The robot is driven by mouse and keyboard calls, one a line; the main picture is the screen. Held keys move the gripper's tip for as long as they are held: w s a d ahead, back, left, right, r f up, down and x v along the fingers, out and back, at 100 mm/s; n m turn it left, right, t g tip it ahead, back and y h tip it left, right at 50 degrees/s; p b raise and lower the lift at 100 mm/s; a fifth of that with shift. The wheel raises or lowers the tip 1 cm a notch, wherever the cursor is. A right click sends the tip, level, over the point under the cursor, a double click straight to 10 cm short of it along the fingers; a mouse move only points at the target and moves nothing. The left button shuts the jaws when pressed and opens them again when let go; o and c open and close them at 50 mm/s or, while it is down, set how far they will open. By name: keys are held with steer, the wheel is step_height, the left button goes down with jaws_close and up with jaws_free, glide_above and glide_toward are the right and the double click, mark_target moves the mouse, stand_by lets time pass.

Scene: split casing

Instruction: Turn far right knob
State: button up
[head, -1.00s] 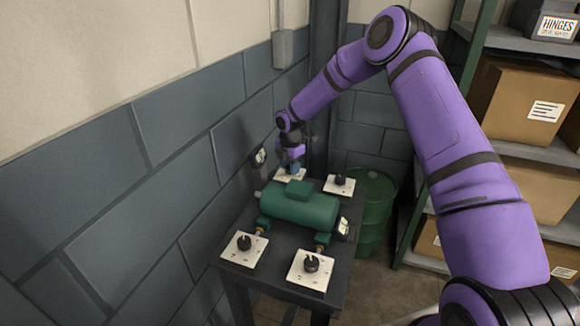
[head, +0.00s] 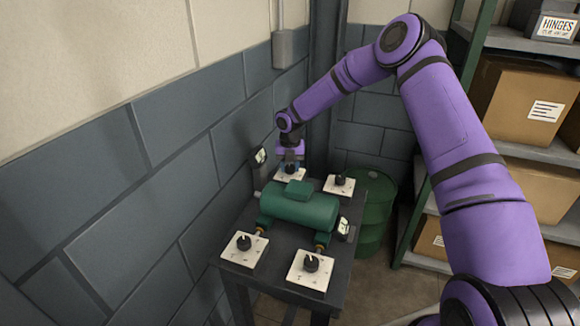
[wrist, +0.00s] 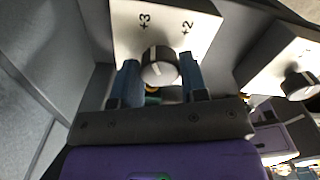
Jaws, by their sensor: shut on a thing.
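Several dark knobs on white plates stand around a green cylindrical casing (head: 300,205). The far right knob (head: 340,180) stands free on its plate, with nothing touching it in the head view. My gripper (head: 290,169) is at the far left plate (head: 280,176) in the head view. In the wrist view my gripper (wrist: 160,74) has its blue fingers shut on the sides of that plate's knob (wrist: 161,64), which has a pale pointer line. "+3" and "+2" are printed on this plate. Another knob (wrist: 299,86) shows at the right of the wrist view, apart from the fingers.
The near left knob (head: 243,242) and near right knob (head: 311,262) are clear of my arm. Small gauges (head: 258,159) stand beside the casing. The wall is close on the left. A green drum (head: 372,215) and shelves with boxes (head: 519,100) stand right.

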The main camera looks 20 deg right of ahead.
mark_target(290, 167)
steer(key=shift+n, duration=0.3)
stand_by(0.4)
steer(key=o, duration=0.9)
steer(key=shift+o, duration=0.2)
steer(key=shift+r, duration=0.1)
step_height(290, 167, up, 11)
steer(key=shift+f, duration=0.2)
